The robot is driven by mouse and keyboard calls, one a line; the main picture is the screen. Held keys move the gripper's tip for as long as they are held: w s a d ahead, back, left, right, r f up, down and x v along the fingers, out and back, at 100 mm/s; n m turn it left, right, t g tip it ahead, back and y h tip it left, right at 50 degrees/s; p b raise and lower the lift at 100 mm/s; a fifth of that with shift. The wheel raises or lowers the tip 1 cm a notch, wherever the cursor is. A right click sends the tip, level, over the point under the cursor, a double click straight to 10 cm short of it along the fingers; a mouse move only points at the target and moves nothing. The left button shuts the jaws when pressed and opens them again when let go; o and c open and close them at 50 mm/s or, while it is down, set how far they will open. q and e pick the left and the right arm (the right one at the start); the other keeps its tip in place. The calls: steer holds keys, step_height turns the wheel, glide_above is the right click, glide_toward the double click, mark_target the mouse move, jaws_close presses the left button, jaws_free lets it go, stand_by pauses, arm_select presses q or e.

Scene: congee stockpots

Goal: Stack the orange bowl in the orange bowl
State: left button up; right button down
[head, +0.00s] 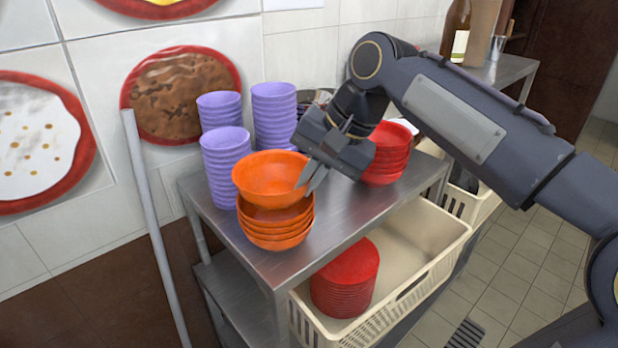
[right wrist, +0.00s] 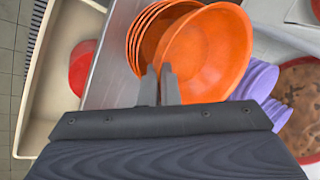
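An orange bowl (head: 268,175) sits above a stack of orange bowls (head: 276,236), shifted a little left and tilted relative to them. In the right wrist view the same bowl (right wrist: 208,52) shows its inside, and the stack's nested rims (right wrist: 140,38) show to its left. My right gripper (head: 312,178) is at the right rim of the upper bowl, its fingers pinching the rim; the fingers also show in the right wrist view (right wrist: 160,72). Whether the bowl's underside touches the stack is hidden. My left gripper is not in view.
Purple bowl stacks (head: 226,165) stand close behind and left. A red bowl stack (head: 388,155) stands to the right on the metal table (head: 335,218). Below is a cream crate (head: 440,232) with red bowls (head: 345,280). The tabletop's front middle is clear.

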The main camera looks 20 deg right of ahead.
steer(key=shift+f, duration=0.8)
stand_by(0.5)
steer(key=c, duration=1.6)
jaws_free()
steer(key=v, duration=0.8)
steer(key=shift+f, duration=0.1)
steer(key=s+f+n, duration=0.2)
steer(key=s+f, duration=0.3)
steer(key=f, duration=0.3)
steer(key=s+f+n+t, duration=0.1)
steer(key=s+f, duration=0.4)
steer(key=f, duration=0.3)
steer(key=s+f+n+t, duration=0.1)
steer(key=s+f+n, duration=0.1)
steer(key=s+f, duration=0.4)
step_height(320, 180, down, 3)
steer(key=shift+a+f+n+h, duration=0.1)
steer(key=shift+n+h, duration=0.2)
